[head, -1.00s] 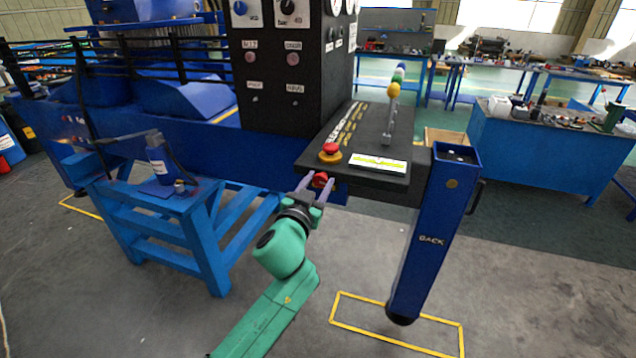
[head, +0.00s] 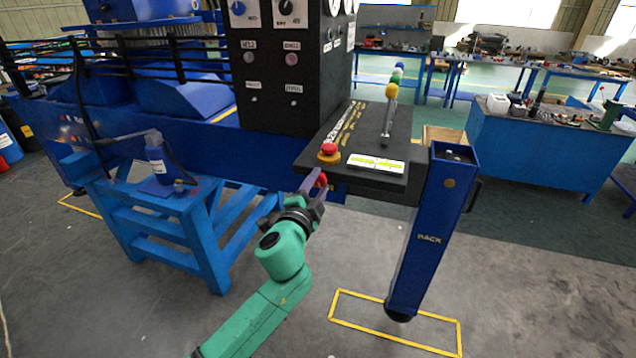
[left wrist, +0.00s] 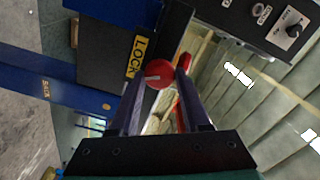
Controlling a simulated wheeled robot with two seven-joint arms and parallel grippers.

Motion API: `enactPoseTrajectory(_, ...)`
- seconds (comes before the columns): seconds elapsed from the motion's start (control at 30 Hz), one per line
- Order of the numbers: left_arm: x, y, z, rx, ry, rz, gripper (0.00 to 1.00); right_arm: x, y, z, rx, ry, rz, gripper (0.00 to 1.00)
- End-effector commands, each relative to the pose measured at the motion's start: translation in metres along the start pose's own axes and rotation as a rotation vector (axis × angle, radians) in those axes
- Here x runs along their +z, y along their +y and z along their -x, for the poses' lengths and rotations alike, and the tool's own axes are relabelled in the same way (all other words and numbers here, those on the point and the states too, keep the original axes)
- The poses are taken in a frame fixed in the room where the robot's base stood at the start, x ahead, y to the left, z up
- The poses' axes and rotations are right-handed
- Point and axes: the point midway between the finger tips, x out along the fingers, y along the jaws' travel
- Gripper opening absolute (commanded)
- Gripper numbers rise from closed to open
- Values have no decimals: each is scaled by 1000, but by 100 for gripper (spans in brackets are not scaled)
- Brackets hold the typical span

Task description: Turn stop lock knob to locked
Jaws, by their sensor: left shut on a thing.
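The stop lock knob (left wrist: 158,75) is red and round with a pale line across its face. In the left wrist view it sits between my two finger ends, beside a yellow LOCK label (left wrist: 138,56). In the head view the red knob (head: 322,180) is on the front face of the black control console (head: 350,178), below its top edge, partly hidden by my fingers. My left gripper (head: 314,184) is shut on the knob, wrist rolled, and it also shows in the left wrist view (left wrist: 159,84). My right gripper is not in view.
A red emergency button on a yellow base (head: 329,153) stands on the console right above the knob. The floor in front is open.

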Motion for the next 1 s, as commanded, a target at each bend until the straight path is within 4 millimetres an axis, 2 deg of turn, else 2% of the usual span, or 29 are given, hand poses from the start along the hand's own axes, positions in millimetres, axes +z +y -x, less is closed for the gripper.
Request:
enactPoseTrajectory(0.2, 1, 0, 0, 1, -2, -193, 0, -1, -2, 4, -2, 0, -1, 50)
enactPoseTrajectory(0.5, 1, 1, 0, 1, -3, -384, 0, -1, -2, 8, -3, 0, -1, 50)
enactPoseTrajectory(1.0, 1, 1, 0, 0, -2, -466, 0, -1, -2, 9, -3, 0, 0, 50)
